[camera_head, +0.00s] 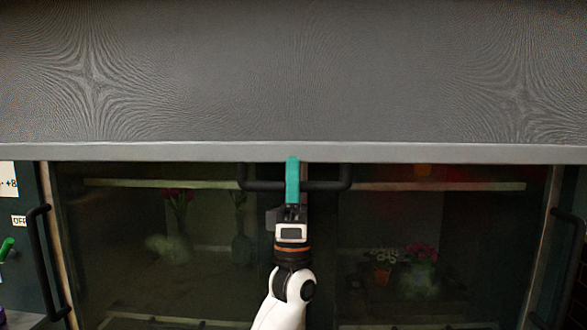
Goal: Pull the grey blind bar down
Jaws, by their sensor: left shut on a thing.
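The grey blind (300,80) hangs across the top of the view. Its pale grey bottom bar (430,153) runs level across the full width, just above the glass doors. A teal pull tab (292,180) hangs upright from the middle of the bar. My left gripper (291,210) is below the bar, pointing up, and is shut on the lower end of the tab. The fingertips are small and partly hidden. My right gripper is not in view.
Behind the tab are dark glass doors with black handles (263,185) near the middle. More black handles stand at the left (40,262) and right (557,268). Red flowers (177,196) and pink flowers (421,252) show dimly behind the glass.

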